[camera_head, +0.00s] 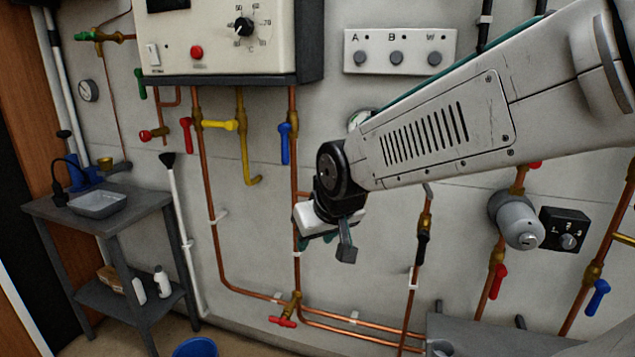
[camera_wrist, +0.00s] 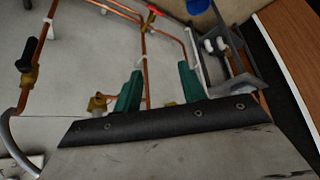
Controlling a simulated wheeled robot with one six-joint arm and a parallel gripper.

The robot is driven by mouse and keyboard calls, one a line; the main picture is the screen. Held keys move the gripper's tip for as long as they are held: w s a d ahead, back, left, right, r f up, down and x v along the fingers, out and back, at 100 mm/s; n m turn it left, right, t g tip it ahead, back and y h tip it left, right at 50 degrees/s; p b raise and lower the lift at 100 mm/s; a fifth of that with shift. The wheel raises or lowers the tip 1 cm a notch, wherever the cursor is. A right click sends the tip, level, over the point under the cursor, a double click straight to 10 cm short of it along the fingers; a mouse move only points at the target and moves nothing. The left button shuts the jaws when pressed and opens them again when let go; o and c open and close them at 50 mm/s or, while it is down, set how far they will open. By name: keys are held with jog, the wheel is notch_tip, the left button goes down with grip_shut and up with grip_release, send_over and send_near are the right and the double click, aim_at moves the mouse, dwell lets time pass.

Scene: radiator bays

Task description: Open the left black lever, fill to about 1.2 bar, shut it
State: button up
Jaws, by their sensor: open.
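A black lever (camera_head: 423,243) sits on a brass valve on a copper pipe, right of my gripper in the head view, and lies roughly along the pipe. In the wrist view a black lever (camera_wrist: 27,54) on brass shows at far left, well clear of my fingers. My gripper (camera_head: 325,240) is in front of the wall panel, left of the lever. Its green fingers (camera_wrist: 160,88) are apart, with nothing held between them. A round gauge (camera_head: 360,118) is mostly hidden behind my arm, and its reading cannot be made out.
A blue lever (camera_head: 285,144), yellow lever (camera_head: 220,125) and red lever (camera_head: 186,134) hang under the boiler (camera_head: 230,45). A red tap (camera_head: 282,321) sits low on the pipes. Another gauge (camera_head: 88,91) is at far left. A grey trolley (camera_head: 98,210) stands left.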

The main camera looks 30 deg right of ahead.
jog(key=w+d+f+t+h, duration=0.1)
jog(key=w+d+t, duration=0.2)
jog(key=w+d, duration=0.3)
jog(key=w+d+f+m+t+h, duration=0.1)
jog(key=w+d+t, duration=0.3)
jog(key=w, duration=0.8)
jog(key=w+d+m+t+h, duration=0.1)
jog(key=w+d+t+h, duration=0.1)
jog(key=w+d, duration=0.6)
jog(key=shift+w+d+f+t+h, duration=0.1)
jog(key=shift+w+f+t+h, duration=0.1)
jog(key=shift+w+t, duration=0.25)
jog(key=shift+w+d+f+t+h, duration=0.1)
jog(key=shift+w+f+t+h, duration=0.1)
jog(key=shift+w+t, duration=0.25)
jog(key=shift+m, duration=0.3)
grip_shut()
